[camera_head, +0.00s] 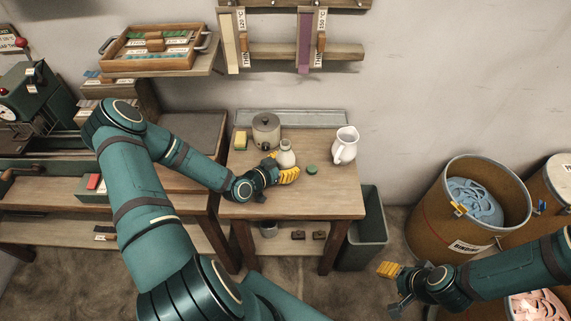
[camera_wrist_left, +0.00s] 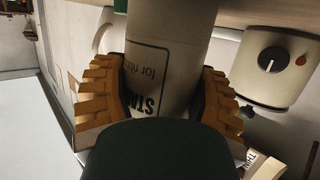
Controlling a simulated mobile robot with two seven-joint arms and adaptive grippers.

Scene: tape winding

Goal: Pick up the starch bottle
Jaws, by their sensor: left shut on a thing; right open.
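The starch bottle (camera_head: 286,154) is pale and cream-coloured and stands on the small wooden table (camera_head: 335,205). In the left wrist view the starch bottle (camera_wrist_left: 170,45) fills the space between the yellow ribbed fingers, and its partly covered label begins "STA". My left gripper (camera_head: 284,170) is shut on the bottle's body; the fingers (camera_wrist_left: 162,85) press on both sides. Whether the bottle's base touches the table is hidden. My right gripper (camera_head: 393,286) is open and empty, low at the right, away from the table.
A grey bin (camera_head: 369,240) and brown drum (camera_head: 440,225) stand beyond.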

